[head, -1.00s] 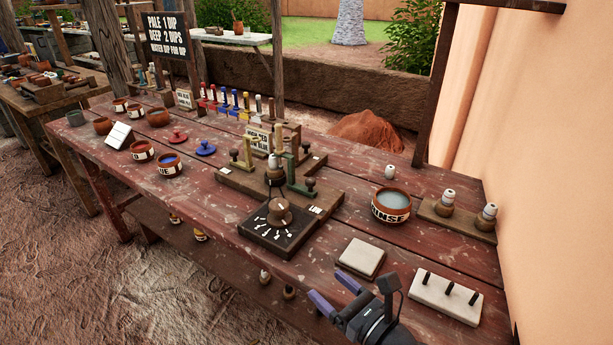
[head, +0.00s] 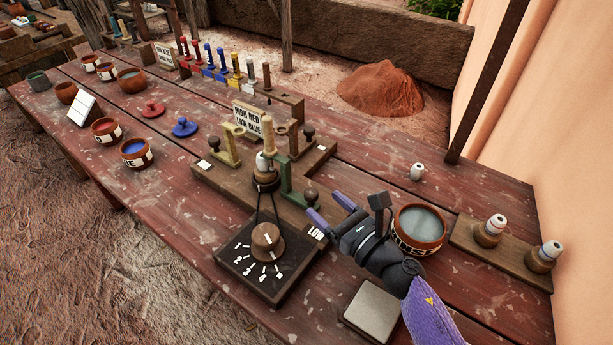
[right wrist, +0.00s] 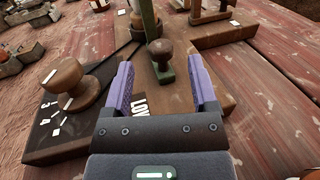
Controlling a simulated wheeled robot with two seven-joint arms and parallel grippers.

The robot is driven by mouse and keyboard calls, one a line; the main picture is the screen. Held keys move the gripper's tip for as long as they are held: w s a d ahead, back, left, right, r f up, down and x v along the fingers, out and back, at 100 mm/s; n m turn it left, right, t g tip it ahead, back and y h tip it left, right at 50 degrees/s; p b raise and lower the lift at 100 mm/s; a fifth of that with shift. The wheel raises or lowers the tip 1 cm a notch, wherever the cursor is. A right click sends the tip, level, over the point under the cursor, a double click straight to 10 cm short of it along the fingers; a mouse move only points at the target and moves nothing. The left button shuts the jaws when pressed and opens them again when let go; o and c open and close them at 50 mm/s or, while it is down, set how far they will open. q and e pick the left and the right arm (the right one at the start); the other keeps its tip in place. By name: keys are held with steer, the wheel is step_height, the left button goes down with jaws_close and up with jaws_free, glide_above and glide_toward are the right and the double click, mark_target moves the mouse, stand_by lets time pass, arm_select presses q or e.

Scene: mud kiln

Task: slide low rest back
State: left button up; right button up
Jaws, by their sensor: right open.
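The low rest is a green slide with an upright post (head: 286,172) and a round brown knob (head: 311,195), on a wooden base by a "LOW" label (head: 315,234). Its post stands beside the bead on the turning spindle (head: 265,172). My right gripper (head: 328,208) is open, its purple fingers pointing at the knob from the right. In the right wrist view the knob (right wrist: 160,48) stands between and just beyond the fingertips (right wrist: 162,72). I see no contact. My left gripper is not in view.
A dial box (head: 266,240) sits left of my gripper. A rinse bowl (head: 419,228) and a rack with two beads (head: 500,250) stand at the right. A yellow rest (head: 230,146) and a "HIGH RED LOW BLUE" sign (head: 248,120) stand behind.

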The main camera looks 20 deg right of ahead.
steer(key=x, duration=0.7)
steer(key=shift+b, duration=0.3)
jaws_close()
stand_by(0.9)
